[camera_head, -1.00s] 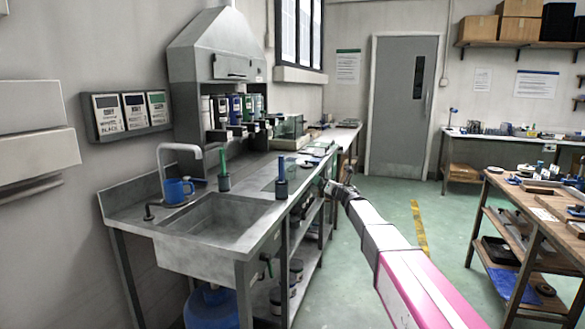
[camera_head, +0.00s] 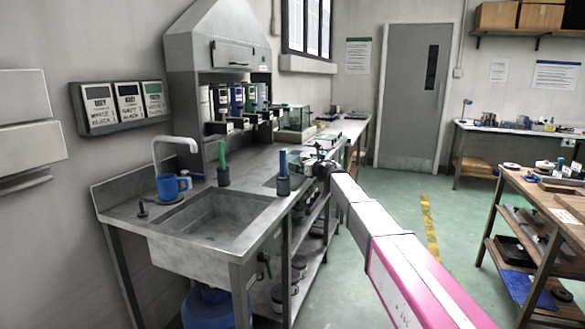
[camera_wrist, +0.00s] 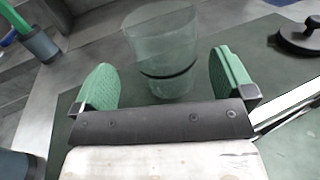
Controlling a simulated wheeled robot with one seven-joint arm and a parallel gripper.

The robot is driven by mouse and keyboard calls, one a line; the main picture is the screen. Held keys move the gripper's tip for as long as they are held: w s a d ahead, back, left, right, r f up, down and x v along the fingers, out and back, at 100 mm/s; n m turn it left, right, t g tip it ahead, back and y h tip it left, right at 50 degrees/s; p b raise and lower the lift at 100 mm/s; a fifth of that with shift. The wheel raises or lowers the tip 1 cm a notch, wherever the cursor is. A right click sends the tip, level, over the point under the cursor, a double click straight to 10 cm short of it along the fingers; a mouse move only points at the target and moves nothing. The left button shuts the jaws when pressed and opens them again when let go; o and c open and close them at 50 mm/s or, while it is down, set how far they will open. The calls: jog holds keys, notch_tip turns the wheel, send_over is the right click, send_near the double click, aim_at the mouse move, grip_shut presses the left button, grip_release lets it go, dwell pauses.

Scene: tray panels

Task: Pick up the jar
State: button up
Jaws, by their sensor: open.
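A clear glass jar (camera_wrist: 160,42) with a dark ring low around it stands on a dark green mat (camera_wrist: 275,90) in the wrist view. My gripper (camera_wrist: 166,80) is open, with one green-padded finger on each side of the jar's lower part. Gaps show between the fingers and the jar, and nothing is held. In the head view my gripper (camera_head: 322,168) is over the steel bench, right of the sink, and I cannot make out the jar there.
A dark flat round piece with a knob (camera_wrist: 300,36) lies right of the jar. A grey holder with a blue tool (camera_head: 283,184) stands left of my gripper. A blue mug (camera_head: 172,187) stands by the sink (camera_head: 215,215). Open floor lies right of the bench.

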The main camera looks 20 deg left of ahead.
jog(key=x, duration=0.5)
jog(key=shift+w+d, duration=0.15)
jog(key=c, duration=1.1)
jog(key=shift+r, duration=0.1)
jog(key=shift+r, duration=0.1)
